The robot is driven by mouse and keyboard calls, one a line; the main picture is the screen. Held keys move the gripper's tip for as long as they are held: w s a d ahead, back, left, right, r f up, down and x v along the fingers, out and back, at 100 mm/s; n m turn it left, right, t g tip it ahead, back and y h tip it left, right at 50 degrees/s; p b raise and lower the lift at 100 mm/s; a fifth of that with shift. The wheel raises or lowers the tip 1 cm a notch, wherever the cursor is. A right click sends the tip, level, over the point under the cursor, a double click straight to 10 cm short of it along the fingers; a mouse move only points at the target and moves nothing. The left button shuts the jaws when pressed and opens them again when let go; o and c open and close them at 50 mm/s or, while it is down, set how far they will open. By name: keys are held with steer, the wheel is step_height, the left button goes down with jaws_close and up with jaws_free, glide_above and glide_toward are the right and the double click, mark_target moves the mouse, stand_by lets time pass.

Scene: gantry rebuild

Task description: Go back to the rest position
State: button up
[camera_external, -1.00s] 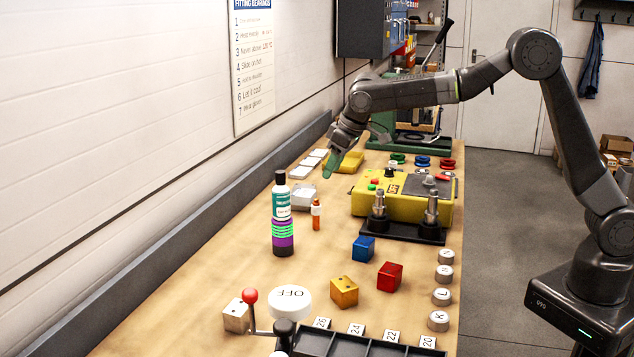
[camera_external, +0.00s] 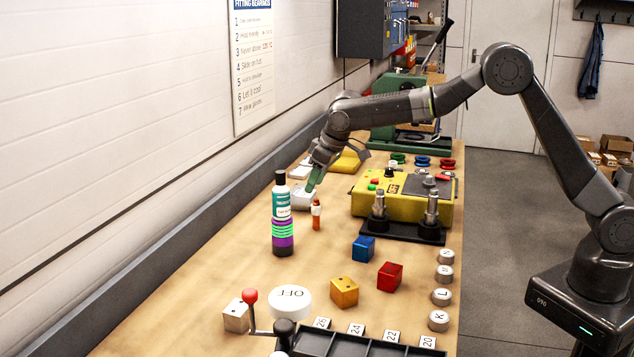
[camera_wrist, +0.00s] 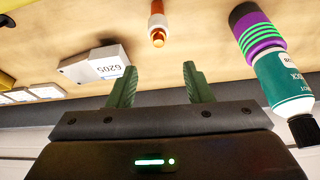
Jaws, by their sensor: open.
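My gripper (camera_external: 313,178) hangs above the far left part of the bench, its green fingers pointing down. In the wrist view the two fingers (camera_wrist: 157,84) are spread apart with nothing between them. My arm reaches in from the right.
Blue (camera_external: 363,248), red (camera_external: 390,276) and yellow (camera_external: 344,292) blocks sit nearer. The wall borders the bench at left.

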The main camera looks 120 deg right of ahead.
step_height(320, 180, up, 21)
steer(key=w+a+n+y, duration=0.1)
steer(key=w+a+n, duration=0.3)
steer(key=w+a, duration=1.3)
steer(key=shift+a+r+t+y, duration=0.15)
steer(key=shift+a+t+y, duration=0.2)
steer(key=shift+a, duration=0.2)
stand_by(0.7)
